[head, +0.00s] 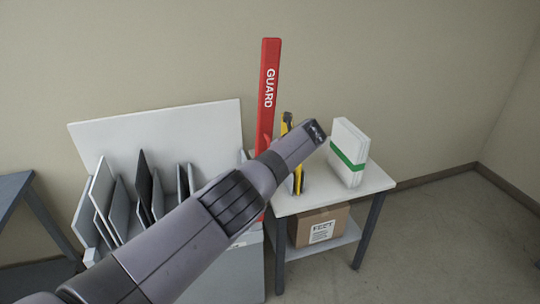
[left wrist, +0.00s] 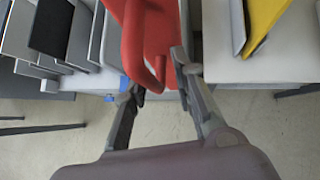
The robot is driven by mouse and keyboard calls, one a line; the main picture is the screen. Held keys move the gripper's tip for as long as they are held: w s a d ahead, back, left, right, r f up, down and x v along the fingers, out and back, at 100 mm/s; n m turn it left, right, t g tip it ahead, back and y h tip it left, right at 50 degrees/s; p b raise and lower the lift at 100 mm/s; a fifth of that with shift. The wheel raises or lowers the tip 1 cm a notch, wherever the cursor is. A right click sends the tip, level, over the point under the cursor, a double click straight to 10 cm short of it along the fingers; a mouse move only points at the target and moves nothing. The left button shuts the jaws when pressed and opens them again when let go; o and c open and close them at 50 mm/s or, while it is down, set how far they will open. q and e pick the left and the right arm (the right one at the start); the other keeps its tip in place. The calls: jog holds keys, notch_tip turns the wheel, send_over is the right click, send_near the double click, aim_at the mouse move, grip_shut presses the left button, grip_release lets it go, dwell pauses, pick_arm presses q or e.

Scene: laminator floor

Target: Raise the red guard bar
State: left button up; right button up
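The red guard bar (head: 268,90), lettered GUARD, stands nearly upright between the panel rack and the small table in the head view. My left arm crosses in front of its lower part there, and the left gripper's fingers do not show in that view. In the left wrist view, my left gripper (left wrist: 159,80) has its two fingers spread apart. The bar's red looped handle (left wrist: 133,55) is at the fingertips, partly between them. The fingers do not look closed on it; exact contact is unclear. My right gripper is in neither view.
A white-topped table (head: 375,180) at the right carries a yellow tool (head: 298,180) and a white pack with a green band (head: 348,152). A cardboard box (head: 318,226) is on its lower shelf. Grey and black panels (head: 145,180) stand in a rack at the left.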

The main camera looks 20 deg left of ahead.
pick_arm(q)
jog(key=shift+o, duration=0.3)
jog(key=shift+r, duration=0.1)
jog(key=shift+a+r, duration=0.1)
jog(key=shift+a, duration=0.05)
jog(key=v, duration=1.2)
jog(key=shift+s+f, duration=0.1)
jog(key=shift+f, duration=0.2)
